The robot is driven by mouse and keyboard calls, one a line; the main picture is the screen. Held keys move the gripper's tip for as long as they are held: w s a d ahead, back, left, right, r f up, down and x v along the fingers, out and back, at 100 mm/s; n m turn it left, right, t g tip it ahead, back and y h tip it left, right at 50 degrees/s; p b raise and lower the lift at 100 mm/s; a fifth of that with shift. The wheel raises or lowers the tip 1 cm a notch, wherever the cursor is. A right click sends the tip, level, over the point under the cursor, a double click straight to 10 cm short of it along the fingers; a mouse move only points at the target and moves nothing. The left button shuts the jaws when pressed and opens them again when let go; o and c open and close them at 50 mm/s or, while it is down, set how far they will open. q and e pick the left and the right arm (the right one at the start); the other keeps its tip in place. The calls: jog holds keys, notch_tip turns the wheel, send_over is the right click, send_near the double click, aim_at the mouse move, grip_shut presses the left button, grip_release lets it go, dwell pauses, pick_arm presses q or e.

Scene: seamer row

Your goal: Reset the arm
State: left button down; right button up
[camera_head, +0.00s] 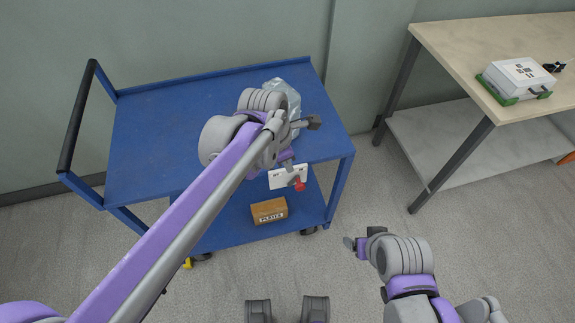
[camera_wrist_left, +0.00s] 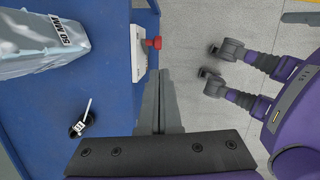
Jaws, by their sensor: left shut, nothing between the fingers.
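My left arm reaches in from the left over a blue cart (camera_head: 150,130). In the left wrist view the shut, empty fingers (camera_wrist_left: 161,100) lie together, apart from the white box (camera_wrist_left: 139,62). My right gripper (camera_head: 350,243) hangs over the floor right of the cart; it is seen edge-on, so its opening cannot be told.
A brown labelled box (camera_head: 269,211) sits on the lower shelf. A table (camera_head: 450,50) at right holds a white-and-green device (camera_head: 515,80). The floor between is clear.

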dwell(0.4)
pick_arm(q)
jog(key=s+a+m+t+y+p, duration=0.2)
jog(key=s+a+m+p, duration=0.4)
jog(key=s+a+m, duration=0.9)
jog(key=shift+s+a+m+t, duration=0.2)
jog(key=shift+a+m+t, duration=0.9)
jog(key=shift+m, duration=2.5)
jog(key=shift+a+r+g, duration=0.1)
jog(key=shift+a+g, duration=0.2)
